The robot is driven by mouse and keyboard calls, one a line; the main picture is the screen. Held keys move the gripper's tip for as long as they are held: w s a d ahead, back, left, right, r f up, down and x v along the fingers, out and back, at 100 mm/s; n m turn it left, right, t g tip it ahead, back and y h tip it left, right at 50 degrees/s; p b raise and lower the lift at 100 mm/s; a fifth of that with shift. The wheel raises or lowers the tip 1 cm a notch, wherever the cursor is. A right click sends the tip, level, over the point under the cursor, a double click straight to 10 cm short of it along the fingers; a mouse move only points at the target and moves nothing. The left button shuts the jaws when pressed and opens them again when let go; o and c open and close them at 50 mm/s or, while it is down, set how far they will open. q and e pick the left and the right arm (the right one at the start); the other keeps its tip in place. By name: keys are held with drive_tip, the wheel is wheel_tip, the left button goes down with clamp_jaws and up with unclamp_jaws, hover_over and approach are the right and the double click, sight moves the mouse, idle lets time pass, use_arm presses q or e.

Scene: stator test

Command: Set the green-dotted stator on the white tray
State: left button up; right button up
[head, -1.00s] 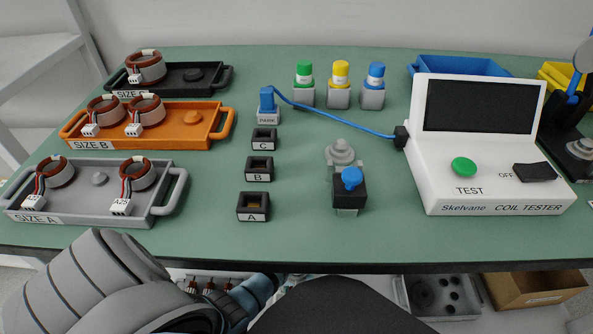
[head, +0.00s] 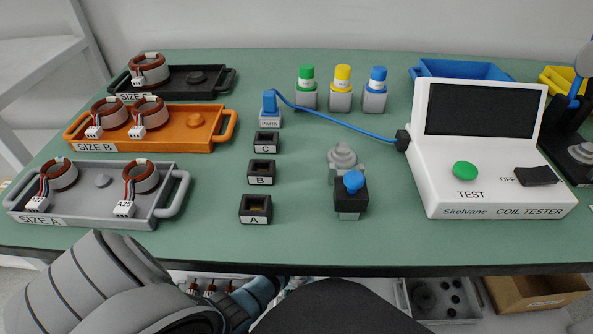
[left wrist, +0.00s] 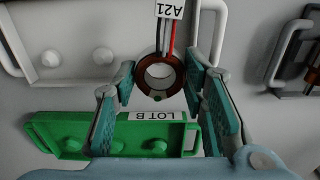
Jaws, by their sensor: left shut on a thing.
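A copper-brown ring stator (left wrist: 158,73) with a green dot at its lower rim and a white connector marked A21 shows in the left wrist view. My left gripper (left wrist: 161,70) is shut on it, with a teal finger on each side. The white tray (left wrist: 76,35), with round pegs and end handles, lies behind and to the left of the stator in that view. The stator overlaps the tray's right part; its height above it is unclear. My right gripper is not in view.
A green tray (left wrist: 45,128) marked LOT B with several pegs lies close below the white tray in the left wrist view. A dark tray (left wrist: 290,55) shows at the right. On the table are the grey (head: 85,211), orange (head: 180,145) and black trays and a coil tester (head: 440,180).

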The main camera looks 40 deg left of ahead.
use_arm(q)
drive_tip(key=shift+f, duration=0.2)
drive_tip(key=shift+f+b, duration=0.25)
drive_tip(key=shift+b, duration=0.1)
drive_tip(key=shift+f+b, duration=0.45)
drive_tip(key=shift+f, duration=0.15)
drive_tip(key=shift+f, duration=0.25)
drive_tip(key=o, duration=1.1)
